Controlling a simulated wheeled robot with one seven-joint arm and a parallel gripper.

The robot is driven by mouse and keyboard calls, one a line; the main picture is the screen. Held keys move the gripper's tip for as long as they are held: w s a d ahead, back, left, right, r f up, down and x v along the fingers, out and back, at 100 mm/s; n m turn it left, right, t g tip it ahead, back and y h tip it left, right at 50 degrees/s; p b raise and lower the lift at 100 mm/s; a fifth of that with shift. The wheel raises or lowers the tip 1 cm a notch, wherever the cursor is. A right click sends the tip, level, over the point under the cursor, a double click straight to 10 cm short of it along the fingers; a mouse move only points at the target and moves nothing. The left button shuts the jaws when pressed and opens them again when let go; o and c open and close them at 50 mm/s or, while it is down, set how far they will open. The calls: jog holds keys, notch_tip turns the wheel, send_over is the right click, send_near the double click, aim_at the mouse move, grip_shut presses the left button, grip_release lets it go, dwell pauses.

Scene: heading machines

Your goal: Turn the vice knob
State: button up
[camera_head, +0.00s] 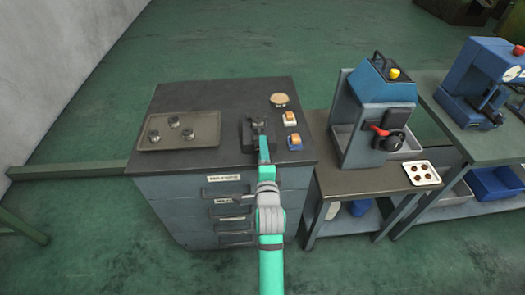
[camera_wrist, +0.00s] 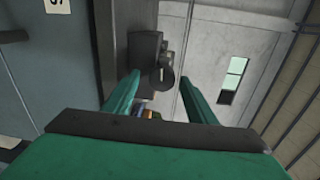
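The dark vice (camera_head: 251,133) stands on the right part of the dark cabinet top (camera_head: 225,95). My gripper (camera_head: 263,150) reaches to the near side of the vice from the front and partly covers it. In the wrist view the two green fingers of my gripper (camera_wrist: 160,80) are apart, with nothing held between them. The dark vice body (camera_wrist: 143,55) shows beyond the fingertips, near the left one. A small rounded dark part, apparently the vice knob (camera_wrist: 164,77), lies in line with the gap. Whether a finger touches it, I cannot tell.
A tray with several round dark parts (camera_head: 160,141) lies left of the vice. A blue press (camera_head: 380,90) stands on the neighbouring table.

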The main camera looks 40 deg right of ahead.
jog(key=shift+w+a+r, duration=0.1)
jog(key=shift+a, duration=0.1)
jog(key=v, duration=1)
jog(key=shift+s, duration=0.4)
jog(key=shift+a, duration=0.15)
